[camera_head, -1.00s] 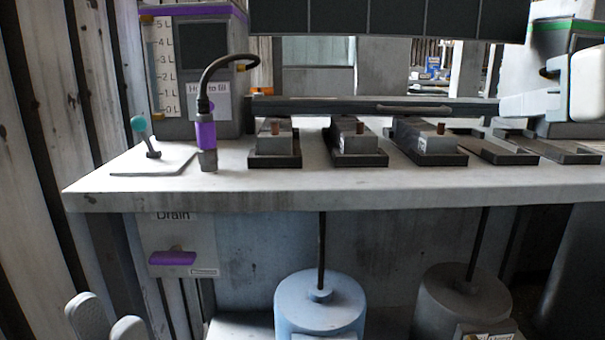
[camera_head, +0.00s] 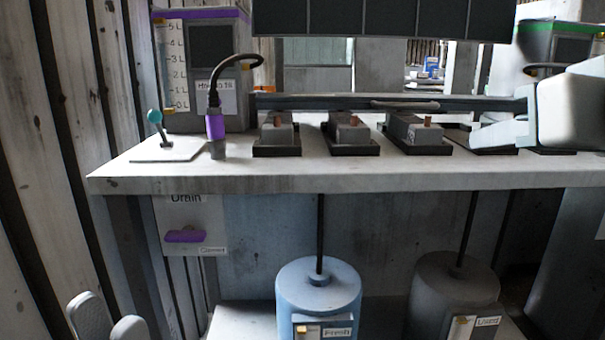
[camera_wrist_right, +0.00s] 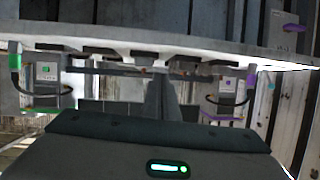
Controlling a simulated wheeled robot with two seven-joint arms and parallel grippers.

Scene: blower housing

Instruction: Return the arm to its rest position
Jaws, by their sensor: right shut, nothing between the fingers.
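My right arm (camera_head: 585,105) enters the head view from the right, above the right part of the counter. Its gripper (camera_head: 478,138) points left in front of the dark trays, shut and empty. In the right wrist view, its dark body (camera_wrist_right: 160,150) fills the bottom and the shut fingers (camera_wrist_right: 160,88) stand up mid-frame, with the scene upside down. My left gripper (camera_head: 110,308) shows at the lower left of the head view as two grey fingertips with a gap between them, empty, in front of and below the counter. The rest of the left arm is out of view.
The counter (camera_head: 300,183) carries several grey blocks in dark trays, a purple-based hose (camera_head: 215,127) and a teal-knobbed lever (camera_head: 155,117). A dark bar (camera_head: 340,102) runs behind. Below stand a blue tank (camera_head: 318,295) and a grey tank (camera_head: 455,290).

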